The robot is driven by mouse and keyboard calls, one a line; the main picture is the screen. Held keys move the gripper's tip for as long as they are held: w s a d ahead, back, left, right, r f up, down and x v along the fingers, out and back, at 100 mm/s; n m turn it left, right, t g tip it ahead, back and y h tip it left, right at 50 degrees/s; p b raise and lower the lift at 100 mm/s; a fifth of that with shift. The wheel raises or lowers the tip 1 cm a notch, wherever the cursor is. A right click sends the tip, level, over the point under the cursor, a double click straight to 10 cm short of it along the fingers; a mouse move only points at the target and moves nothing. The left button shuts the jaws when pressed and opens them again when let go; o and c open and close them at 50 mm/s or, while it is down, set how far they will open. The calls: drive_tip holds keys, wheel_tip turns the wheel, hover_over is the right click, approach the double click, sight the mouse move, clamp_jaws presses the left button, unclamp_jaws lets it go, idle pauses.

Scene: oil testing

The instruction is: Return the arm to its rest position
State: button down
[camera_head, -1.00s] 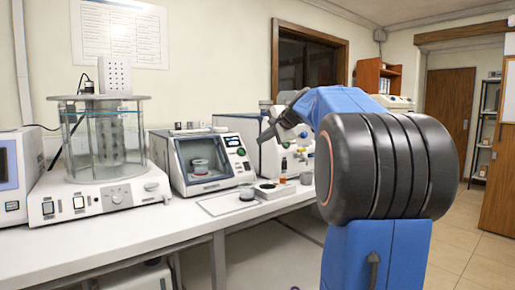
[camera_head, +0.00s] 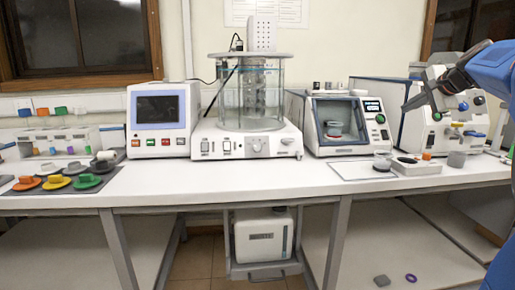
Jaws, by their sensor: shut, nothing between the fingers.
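My blue arm comes in at the right edge. My gripper (camera_head: 408,106) at its end is dark grey and points left and down, in front of the white machine at the right of the bench. Its fingertips look small and close together; it is shut and nothing shows in it. It appears above the bench top and touches nothing that I can make out. The rest of the arm is cut off by the right edge of the picture.
The white bench (camera_head: 250,185) carries a screen unit (camera_head: 160,108), a glass bath (camera_head: 235,97), a windowed tester (camera_head: 340,123) and small cups at right. Coloured lidded pieces (camera_head: 55,182) stand at left. A grey block (camera_head: 382,281) and purple ring (camera_head: 410,278) lie below the bench.

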drive_tip(key=s+a+f+n+g+y, duration=0.15)
drive_tip(key=s+a+f+n, duration=0.25)
drive_tip(key=s+a+f, duration=0.45)
drive_tip(key=s+a+f+n+g+h, duration=0.15)
drive_tip(key=s+a+f+n, duration=0.35)
drive_tip(key=a, duration=0.7)
drive_tip(key=s+a+f+n+g, duration=0.2)
drive_tip(key=s+a+f+n, duration=0.2)
drive_tip(key=s+f, duration=0.7)
drive_tip(key=s+a+f+n+g, duration=0.1)
drive_tip(key=s+a+f+n, duration=0.2)
drive_tip(key=s+f, duration=0.8)
drive_tip(key=shift+s+a+n+g, duration=0.4)
drive_tip(key=shift+s+n, duration=0.2)
drive_tip(key=shift+s, duration=0.05)
